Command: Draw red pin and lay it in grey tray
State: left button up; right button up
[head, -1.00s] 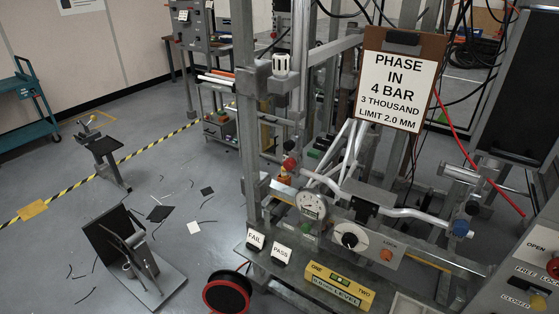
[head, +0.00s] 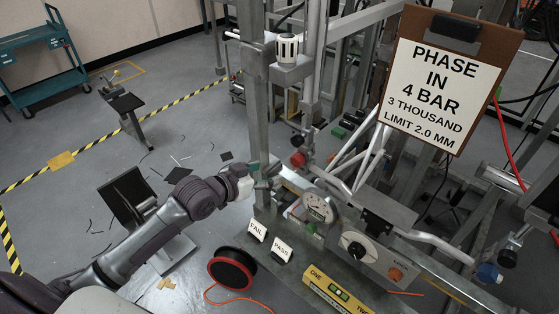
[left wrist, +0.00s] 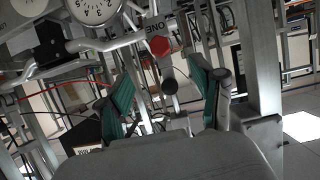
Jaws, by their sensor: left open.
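The red pin's head, a red knob (head: 298,160), stands on the frame just right of the upright post. In the left wrist view the red knob (left wrist: 160,47) shows ahead, with a dark round end (left wrist: 170,87) below it. My left gripper (head: 262,180) reaches in from the left to the post, which partly hides its fingers. In the left wrist view its green-padded fingers (left wrist: 163,88) are apart, with nothing clearly held between them. The knob appears beyond the fingertips, slightly above the gap. I cannot make out the grey tray in the current views. My right gripper is not in view.
The upright metal post (head: 251,85) stands close to my left gripper. A dial gauge (head: 319,208), FAIL (head: 257,229) and PASS (head: 282,249) signs and a yellow level (head: 338,290) sit on the bench. A red-rimmed reel (head: 232,270) lies at the front. A clipboard (head: 447,75) hangs upper right.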

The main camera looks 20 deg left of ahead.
aim_at(294, 163)
pick_arm(q)
jog(key=p+x, duration=0.1)
jog(key=x, duration=1.1)
jog(key=shift+r+p, duration=0.25)
jog(key=shift+p, duration=0.1)
jog(key=shift+w+d+f, duration=0.25)
jog(key=shift+w+d, duration=0.05)
jog(key=shift+w, duration=0.25)
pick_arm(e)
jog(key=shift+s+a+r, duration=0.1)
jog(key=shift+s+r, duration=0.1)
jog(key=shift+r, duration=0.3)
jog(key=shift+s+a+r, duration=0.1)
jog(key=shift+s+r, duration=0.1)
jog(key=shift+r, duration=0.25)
pick_arm(q)
jog(key=shift+s+a, duration=0.1)
grip_shut()
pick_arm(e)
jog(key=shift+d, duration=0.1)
